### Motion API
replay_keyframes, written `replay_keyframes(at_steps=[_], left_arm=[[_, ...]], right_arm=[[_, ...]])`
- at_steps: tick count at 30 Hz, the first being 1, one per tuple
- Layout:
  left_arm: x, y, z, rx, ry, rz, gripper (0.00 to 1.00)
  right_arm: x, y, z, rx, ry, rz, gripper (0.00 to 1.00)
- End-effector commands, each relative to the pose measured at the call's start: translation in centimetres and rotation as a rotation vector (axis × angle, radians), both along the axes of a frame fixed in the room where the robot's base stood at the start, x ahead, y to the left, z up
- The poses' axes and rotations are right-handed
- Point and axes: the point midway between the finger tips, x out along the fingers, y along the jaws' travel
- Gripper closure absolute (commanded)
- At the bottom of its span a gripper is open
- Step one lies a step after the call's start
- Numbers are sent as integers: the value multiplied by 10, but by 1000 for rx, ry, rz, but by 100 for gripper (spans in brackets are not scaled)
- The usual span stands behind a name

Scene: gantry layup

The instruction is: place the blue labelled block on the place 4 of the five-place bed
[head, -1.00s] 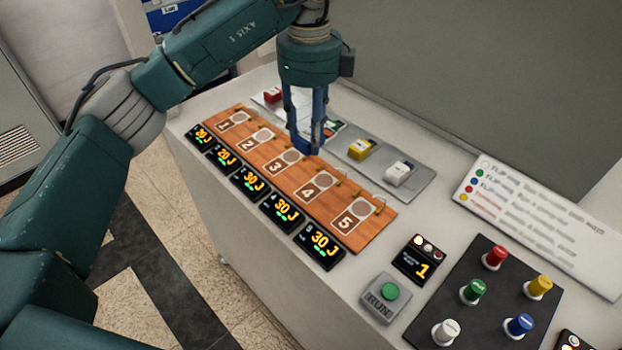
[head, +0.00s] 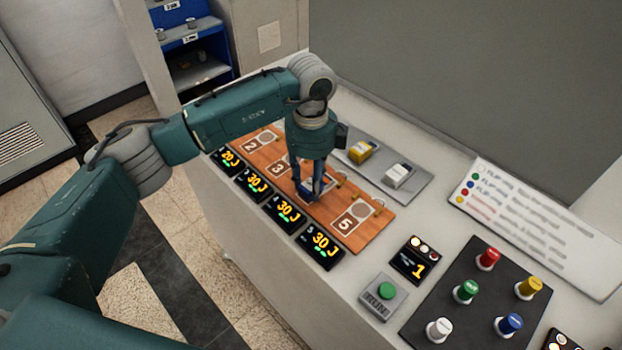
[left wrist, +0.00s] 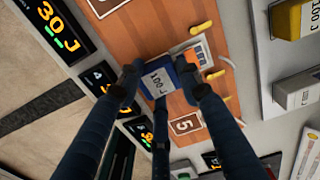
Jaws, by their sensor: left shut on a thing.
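The blue labelled block (left wrist: 158,84) shows in the left wrist view between my fingertips, its pale label reading 100 J. My left gripper (left wrist: 160,78) is shut on it. In the head view my left gripper (head: 308,194) points down over the wooden five-place bed (head: 374,230), between place 3 (head: 281,169) and place 5 (head: 350,220), at place 4. The gripper and block hide most of place 4, and only a little blue of the block shows there. I cannot tell whether the block touches the bed. My right gripper is not in view.
Behind the bed a grey tray (head: 414,189) holds a yellow block (head: 361,152) and a white block (head: 398,175). Energy displays (head: 321,243) line the bed's front. A green RUN button (head: 386,291) and a dark panel of coloured knobs (head: 470,320) stand to the right.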

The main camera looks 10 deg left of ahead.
Motion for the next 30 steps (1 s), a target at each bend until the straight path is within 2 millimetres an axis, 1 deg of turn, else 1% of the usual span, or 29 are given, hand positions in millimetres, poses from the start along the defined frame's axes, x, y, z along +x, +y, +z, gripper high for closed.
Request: replay_keyframes(at_steps=[6,7,9,17,20,21,23,26,30], left_arm=[[0,0,-4,0,0,0,94],[0,0,-3,0,0,0,61],[0,0,-3,0,0,0,47],[0,0,-2,0,1,0,46],[0,0,3,0,0,0,46],[1,0,4,0,-1,0,46],[1,0,11,-1,-3,0,46],[2,0,28,-2,-5,-1,46],[2,-1,60,-2,-6,0,46]], right_arm=[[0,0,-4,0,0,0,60],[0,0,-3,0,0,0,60],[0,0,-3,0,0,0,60],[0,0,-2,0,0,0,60],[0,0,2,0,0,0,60],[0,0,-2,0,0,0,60],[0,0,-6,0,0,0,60],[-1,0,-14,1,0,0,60],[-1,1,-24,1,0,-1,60]])
